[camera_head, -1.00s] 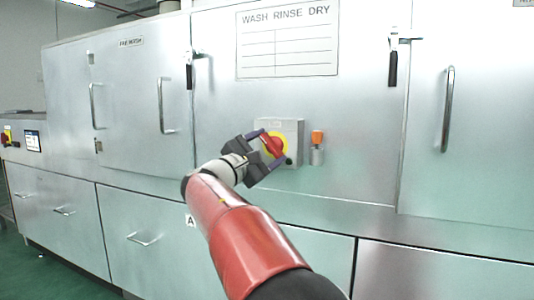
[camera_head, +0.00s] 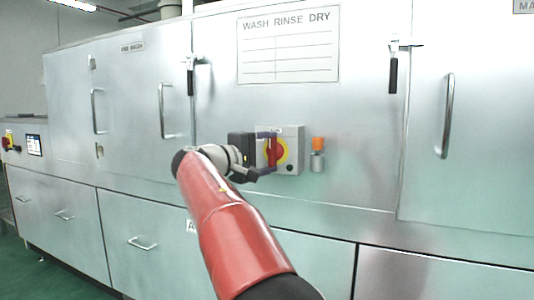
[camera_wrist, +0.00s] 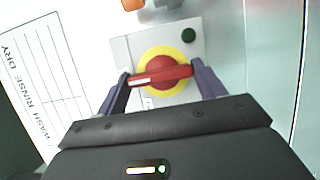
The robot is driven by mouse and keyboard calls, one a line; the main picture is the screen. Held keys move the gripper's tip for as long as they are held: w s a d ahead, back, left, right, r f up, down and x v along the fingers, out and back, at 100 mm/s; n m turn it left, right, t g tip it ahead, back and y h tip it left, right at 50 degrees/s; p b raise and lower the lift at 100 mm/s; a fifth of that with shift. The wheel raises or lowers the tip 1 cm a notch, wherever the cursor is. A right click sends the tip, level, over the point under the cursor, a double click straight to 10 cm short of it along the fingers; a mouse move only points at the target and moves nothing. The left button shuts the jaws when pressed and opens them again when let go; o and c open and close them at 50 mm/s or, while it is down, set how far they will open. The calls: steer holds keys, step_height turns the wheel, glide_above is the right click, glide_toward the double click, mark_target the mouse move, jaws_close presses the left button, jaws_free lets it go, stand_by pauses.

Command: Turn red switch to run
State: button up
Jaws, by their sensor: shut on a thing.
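The red switch (camera_head: 273,151) sits on a yellow round plate on a grey switch box (camera_head: 294,140) fixed to the machine's front. Its red handle stands close to upright in the head view. The red switch also shows in the wrist view (camera_wrist: 160,74), where its bar lies across the picture, slightly tilted. My gripper (camera_head: 269,152) is at the switch with one finger above and one below. In the wrist view, my gripper (camera_wrist: 160,76) has a finger at each end of the red bar and is shut on it. The markings on the box are too small or covered to read.
An orange-topped fitting (camera_head: 318,150) is just right of the box. A dark green button (camera_wrist: 188,35) is on the box. A "WASH RINSE DRY" panel (camera_head: 288,45) is above. Door handles (camera_head: 446,115) stick out from the metal front. The air before the machine is otherwise clear.

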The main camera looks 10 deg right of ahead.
steer(key=shift+f, duration=0.1)
stand_by(0.5)
steer(key=o, duration=1)
steer(key=v, duration=0.8)
steer(key=shift+w+b, duration=0.1)
steer(key=shift+b, duration=0.2)
